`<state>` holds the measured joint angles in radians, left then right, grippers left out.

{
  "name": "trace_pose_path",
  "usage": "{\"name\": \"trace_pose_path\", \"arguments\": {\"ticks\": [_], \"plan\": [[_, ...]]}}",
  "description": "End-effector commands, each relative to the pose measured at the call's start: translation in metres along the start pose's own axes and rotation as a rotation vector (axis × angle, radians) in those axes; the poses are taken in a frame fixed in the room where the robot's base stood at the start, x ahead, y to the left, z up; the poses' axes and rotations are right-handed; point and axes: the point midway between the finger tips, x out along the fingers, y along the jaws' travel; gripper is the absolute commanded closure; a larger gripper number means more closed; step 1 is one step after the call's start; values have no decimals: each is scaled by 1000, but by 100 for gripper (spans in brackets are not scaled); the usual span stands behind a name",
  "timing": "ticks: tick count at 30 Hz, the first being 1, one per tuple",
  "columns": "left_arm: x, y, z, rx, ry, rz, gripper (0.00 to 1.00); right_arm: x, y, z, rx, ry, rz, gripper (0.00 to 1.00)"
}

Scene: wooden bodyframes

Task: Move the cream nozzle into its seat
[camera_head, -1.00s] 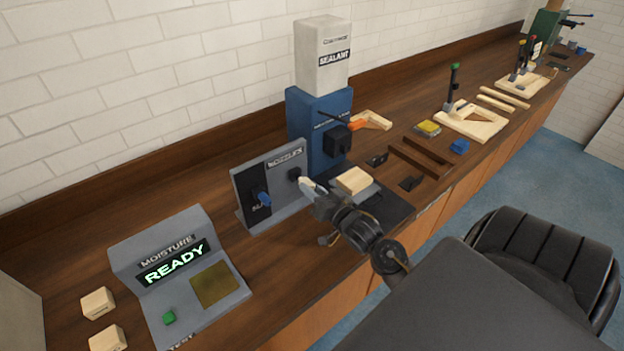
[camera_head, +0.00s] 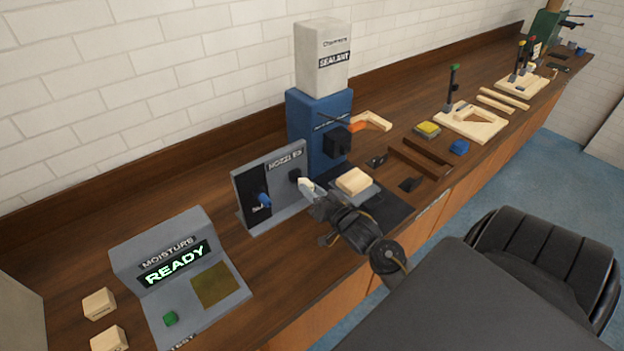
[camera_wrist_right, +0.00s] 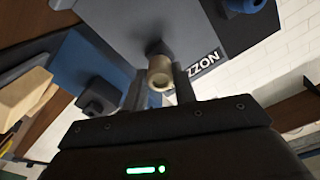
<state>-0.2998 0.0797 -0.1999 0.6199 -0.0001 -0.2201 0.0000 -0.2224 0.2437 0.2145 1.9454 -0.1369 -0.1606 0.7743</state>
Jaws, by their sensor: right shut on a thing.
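The cream nozzle (camera_head: 305,186) is in my right gripper (camera_head: 310,192), in front of the grey nozzle board (camera_head: 278,207). The right wrist view shows the cream nozzle (camera_wrist_right: 160,70) between the two fingers (camera_wrist_right: 160,86), its round end towards the camera. A black seat (camera_head: 295,175) on the right of the board is right behind the nozzle, in line with it. I cannot tell whether the nozzle touches the seat or is partly in it. A blue nozzle (camera_head: 264,200) sits on the board's black left part. My left gripper is not in view.
The blue sealant machine (camera_head: 308,134) stands just behind the board. A wooden block (camera_head: 353,181) on a grey stand is right of my gripper. The grey moisture tester (camera_head: 222,311) is front left, reading READY. Bare bench lies between tester and board.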

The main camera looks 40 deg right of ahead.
Motion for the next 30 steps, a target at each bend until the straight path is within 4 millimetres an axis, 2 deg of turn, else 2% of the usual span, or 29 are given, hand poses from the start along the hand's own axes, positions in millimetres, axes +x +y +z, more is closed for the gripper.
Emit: {"name": "trace_pose_path", "arguments": {"ticks": [28, 29, 30], "plan": [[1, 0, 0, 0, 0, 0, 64, 24, 0, 0, 0, 0, -1, 100], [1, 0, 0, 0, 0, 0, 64, 24, 0, 0, 0, 0, -1, 71], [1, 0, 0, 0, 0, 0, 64, 24, 0, 0, 0, 0, 0, 66]]}}
